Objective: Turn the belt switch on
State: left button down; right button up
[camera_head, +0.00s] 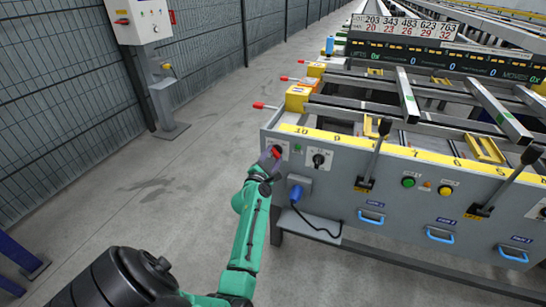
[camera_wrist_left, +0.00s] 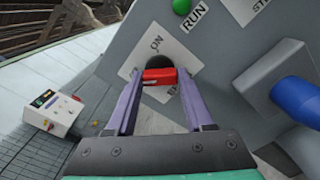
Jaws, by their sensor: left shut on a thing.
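The belt switch is a red handle (camera_head: 277,152) on a white plate at the left end of the grey panel. In the left wrist view the red handle (camera_wrist_left: 160,75) sits in front of a dark round hub, and the plate (camera_wrist_left: 140,62) reads ON at its upper edge; the opposite label is partly hidden. My left gripper (camera_head: 270,158) reaches the panel from below. Its two fingers (camera_wrist_left: 160,84) lie on either side of the red handle and are shut on it. My right gripper is in neither view.
A green RUN light (camera_wrist_left: 181,6) is beside the switch plate. A black rotary knob (camera_head: 318,159) and a blue plug (camera_head: 296,193) with a cable are close by on the panel. Black levers (camera_head: 375,152) stand farther right. Open floor (camera_head: 180,190) lies left of the table.

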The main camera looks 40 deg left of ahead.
pick_arm(q)
jog(key=shift+m, duration=0.3)
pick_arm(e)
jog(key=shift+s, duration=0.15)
pick_arm(q)
jog(key=m+p, duration=0.1)
jog(key=m, duration=0.2)
jog(key=shift+m, duration=0.4)
jog(key=m+p, duration=0.1)
jog(key=m, duration=0.2)
jog(key=shift+m, duration=0.3)
jog(key=m+p, duration=0.1)
jog(key=m, duration=0.1)
jog(key=shift+r+m, duration=0.1)
jog(key=shift+m, duration=0.3)
jog(key=m+p, duration=0.1)
jog(key=m, duration=0.3)
jog(key=shift+m+p, duration=0.45)
jog(key=shift+m, duration=0.95)
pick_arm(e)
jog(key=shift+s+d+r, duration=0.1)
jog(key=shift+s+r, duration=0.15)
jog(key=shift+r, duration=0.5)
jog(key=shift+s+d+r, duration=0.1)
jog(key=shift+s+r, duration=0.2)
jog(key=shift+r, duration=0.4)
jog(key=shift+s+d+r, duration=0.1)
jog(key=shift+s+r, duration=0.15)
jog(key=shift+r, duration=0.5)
